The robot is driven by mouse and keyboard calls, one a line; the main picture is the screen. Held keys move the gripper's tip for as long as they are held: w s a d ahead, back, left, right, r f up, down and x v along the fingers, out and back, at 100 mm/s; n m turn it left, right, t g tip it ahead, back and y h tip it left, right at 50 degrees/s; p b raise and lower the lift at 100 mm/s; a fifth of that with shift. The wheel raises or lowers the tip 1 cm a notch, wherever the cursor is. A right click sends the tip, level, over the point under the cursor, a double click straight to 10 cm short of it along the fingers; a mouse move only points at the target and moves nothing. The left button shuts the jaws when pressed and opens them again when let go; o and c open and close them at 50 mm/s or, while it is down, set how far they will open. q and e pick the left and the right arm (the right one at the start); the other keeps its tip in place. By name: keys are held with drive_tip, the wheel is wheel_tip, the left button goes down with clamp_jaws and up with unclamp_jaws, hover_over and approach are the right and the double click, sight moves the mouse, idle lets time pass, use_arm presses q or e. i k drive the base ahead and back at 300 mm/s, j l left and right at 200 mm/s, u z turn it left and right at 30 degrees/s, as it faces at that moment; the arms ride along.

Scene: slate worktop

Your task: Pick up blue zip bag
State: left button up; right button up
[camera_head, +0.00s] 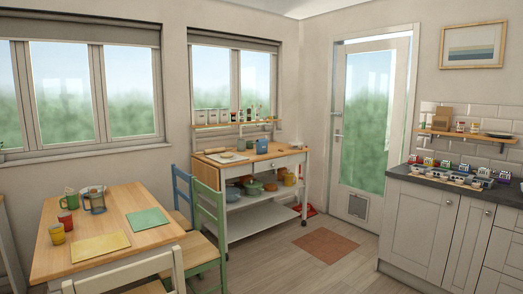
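A row of several small coloured packets (463,168) stands along the back of the dark slate worktop (440,180) at the right. They are too small for me to tell for certain which one is the blue zip bag. Lighter items sit in front of them on the worktop. Neither of my grippers is in view.
The worktop tops pale cabinets (420,220), with a wooden shelf (470,136) above. A wooden-topped trolley (225,163) holds a blue object (261,146). A dining table (70,262) and green chair (208,225) stand left. Floor around the rug (326,245) is clear.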

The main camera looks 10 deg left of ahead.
sight(262, 145)
drive_tip(key=i, duration=4.25)
drive_tip(key=i+u, duration=0.3)
drive_tip(key=i, duration=0.3)
drive_tip(key=i+u, duration=0.25)
drive_tip(key=i, duration=0.4)
drive_tip(key=i+l+u, duration=0.35)
drive_tip(key=l, duration=0.25)
drive_tip(key=i, duration=0.1)
